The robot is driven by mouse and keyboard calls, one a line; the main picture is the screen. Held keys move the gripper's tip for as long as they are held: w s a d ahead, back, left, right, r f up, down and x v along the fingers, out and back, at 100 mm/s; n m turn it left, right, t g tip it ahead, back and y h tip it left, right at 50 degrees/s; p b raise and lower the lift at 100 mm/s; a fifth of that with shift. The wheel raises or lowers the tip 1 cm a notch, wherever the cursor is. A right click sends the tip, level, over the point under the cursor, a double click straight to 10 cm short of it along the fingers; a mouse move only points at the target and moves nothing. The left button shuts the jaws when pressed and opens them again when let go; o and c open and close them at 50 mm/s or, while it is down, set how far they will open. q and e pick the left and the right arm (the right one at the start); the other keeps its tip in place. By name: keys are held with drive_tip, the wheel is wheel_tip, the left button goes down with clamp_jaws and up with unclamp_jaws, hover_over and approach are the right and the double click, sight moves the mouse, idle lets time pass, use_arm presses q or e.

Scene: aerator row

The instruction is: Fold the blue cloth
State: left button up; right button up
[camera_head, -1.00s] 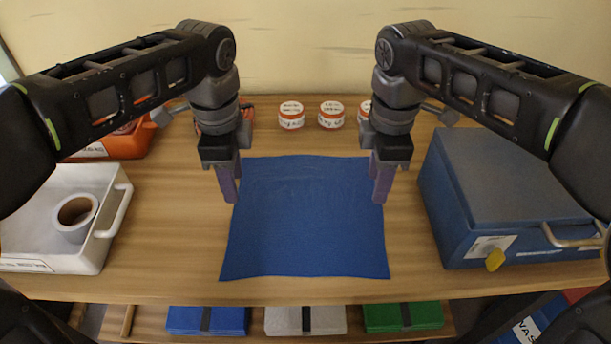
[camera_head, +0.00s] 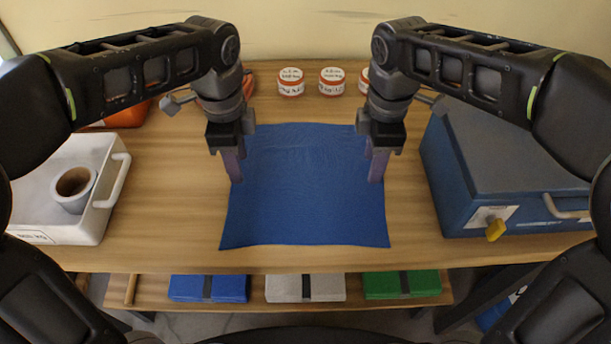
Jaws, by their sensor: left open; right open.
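The blue cloth (camera_head: 305,190) lies spread flat and unfolded on the wooden table, roughly square, with its front edge near the table's front edge. My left gripper (camera_head: 236,178) is open, pointing down at the cloth's left edge. My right gripper (camera_head: 376,178) is open, pointing down at the cloth's right edge. Both hide small parts of the side edges and far corners. I cannot tell whether the fingertips touch the cloth. No fabric shows between the fingers of either gripper.
Labelled jars (camera_head: 291,82) stand behind the cloth. An orange item (camera_head: 125,115) is at back left. Folded cloths (camera_head: 305,288) lie on the shelf below.

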use_arm(q)
drive_tip(key=shift+f, duration=1.3)
use_arm(e)
drive_tip(key=shift+f, duration=1.25)
use_arm(q)
drive_tip(key=shift+f+b, duration=0.25)
drive_tip(key=shift+b, duration=0.05)
use_arm(e)
drive_tip(key=shift+f, duration=0.25)
use_arm(q)
drive_tip(key=shift+r, duration=0.1)
drive_tip(key=shift+c, duration=0.3)
use_arm(e)
drive_tip(key=shift+r, duration=0.1)
drive_tip(key=shift+c, duration=0.3)
use_arm(q)
drive_tip(key=shift+c, duration=0.8)
use_arm(e)
drive_tip(key=shift+c, duration=0.8)
use_arm(q)
clamp_jaws()
use_arm(e)
clamp_jaws()
use_arm(q)
drive_tip(key=shift+r, duration=0.1)
